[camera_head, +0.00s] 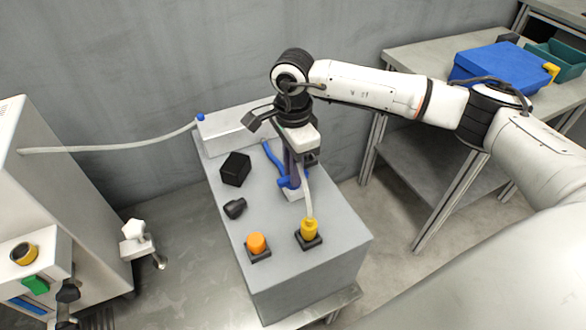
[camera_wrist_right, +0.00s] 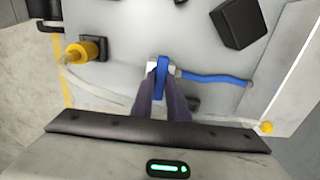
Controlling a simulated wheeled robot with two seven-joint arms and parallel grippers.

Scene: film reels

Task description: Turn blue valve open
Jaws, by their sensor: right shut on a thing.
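The blue valve (camera_head: 272,156) is on top of the grey box, with a long blue handle and a blue stem. It also shows in the right wrist view (camera_wrist_right: 215,79), its handle pointing right. My right gripper (camera_head: 291,180) comes down from above over the valve. In the right wrist view its two fingers (camera_wrist_right: 162,92) are shut on the blue part at the handle's left end. The lower part of the valve is partly hidden by the fingers. My left gripper does not show in either view.
The grey box (camera_head: 263,225) also carries an orange button (camera_head: 256,243), a yellow connector with a hose (camera_head: 308,229), and a black block (camera_head: 236,169). A white machine (camera_head: 62,200) stands left. A bench with a blue case (camera_head: 492,66) is at the right.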

